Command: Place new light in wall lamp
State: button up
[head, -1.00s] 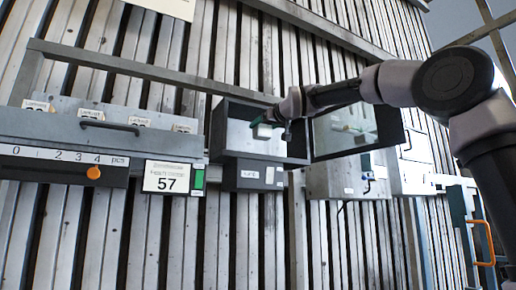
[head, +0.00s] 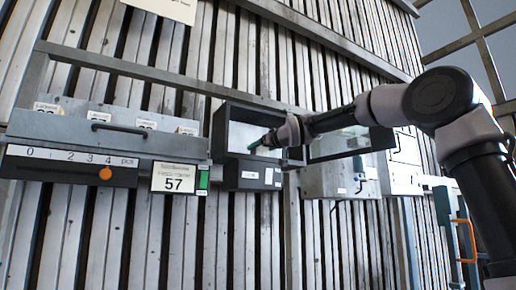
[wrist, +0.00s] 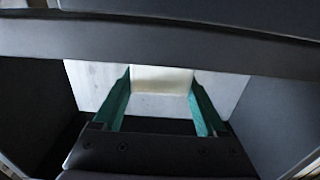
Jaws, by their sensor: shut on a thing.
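The wall lamp is an open dark box (head: 218,128) on the slatted wall in the head view. Its glass-paned door (head: 335,146) stands open to the right. My gripper (head: 258,145) reaches into the opening, low in the box. In the wrist view its two green fingers (wrist: 160,82) are shut on a pale cream block, the light (wrist: 162,79). Dark side walls (wrist: 275,110) of the box flank the fingers, and a pale surface (wrist: 85,85) lies behind. Whether the light touches that surface I cannot tell. In the head view the light is too small to make out.
A dark frame edge (wrist: 180,42) crosses the wrist view close above the fingers. A labelled dark box (head: 250,175) sits under the lamp. A grey metal box (head: 325,181) is below the door. A drawer unit (head: 75,132) and a "57" sign (head: 173,178) are at left.

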jog(key=shift+s+d+r, duration=0.15)
jog(key=o, duration=1.5)
jog(key=shift+s+d, duration=0.4)
jog(key=shift+d, duration=0.05)
jog(key=shift+v, duration=5.35)
